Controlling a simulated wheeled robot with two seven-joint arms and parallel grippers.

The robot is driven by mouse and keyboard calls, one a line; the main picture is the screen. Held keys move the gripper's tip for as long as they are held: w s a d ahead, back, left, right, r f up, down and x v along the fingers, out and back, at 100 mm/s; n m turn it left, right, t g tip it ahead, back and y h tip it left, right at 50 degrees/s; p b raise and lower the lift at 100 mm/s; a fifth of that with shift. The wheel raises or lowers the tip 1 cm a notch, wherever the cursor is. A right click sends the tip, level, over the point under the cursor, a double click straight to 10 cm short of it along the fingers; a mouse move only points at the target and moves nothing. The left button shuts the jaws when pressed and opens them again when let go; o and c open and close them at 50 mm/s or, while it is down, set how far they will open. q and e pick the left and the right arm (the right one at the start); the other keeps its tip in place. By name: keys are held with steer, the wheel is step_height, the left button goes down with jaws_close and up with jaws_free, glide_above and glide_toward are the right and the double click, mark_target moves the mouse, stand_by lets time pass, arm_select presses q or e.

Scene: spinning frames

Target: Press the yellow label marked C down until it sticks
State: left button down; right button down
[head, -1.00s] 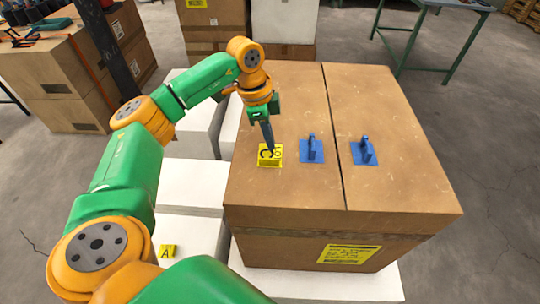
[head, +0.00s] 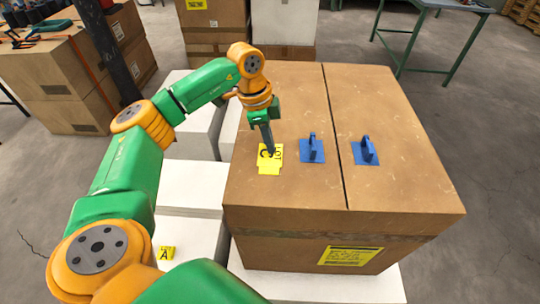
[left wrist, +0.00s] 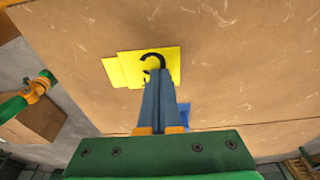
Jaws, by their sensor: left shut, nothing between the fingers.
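The yellow label marked C (head: 264,153) lies on top of the large cardboard box, left of the seam. It also shows in the left wrist view (left wrist: 172,56). A second yellow patch (head: 268,171) sticks out from its near edge. My left gripper (head: 271,152) is shut and empty, pointing down with its tips over the label. The tips hide part of the black print and look to be at its surface; I cannot tell how firmly they touch. My right gripper is not in view.
Two blue handled pieces (head: 312,150) (head: 365,152) stand on the cardboard box (head: 400,190) to the right of the label. The box's near part is clear.

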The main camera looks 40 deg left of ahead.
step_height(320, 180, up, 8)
steer(key=p, duration=0.7)
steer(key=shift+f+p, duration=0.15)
steer(key=shift+p, duration=0.15)
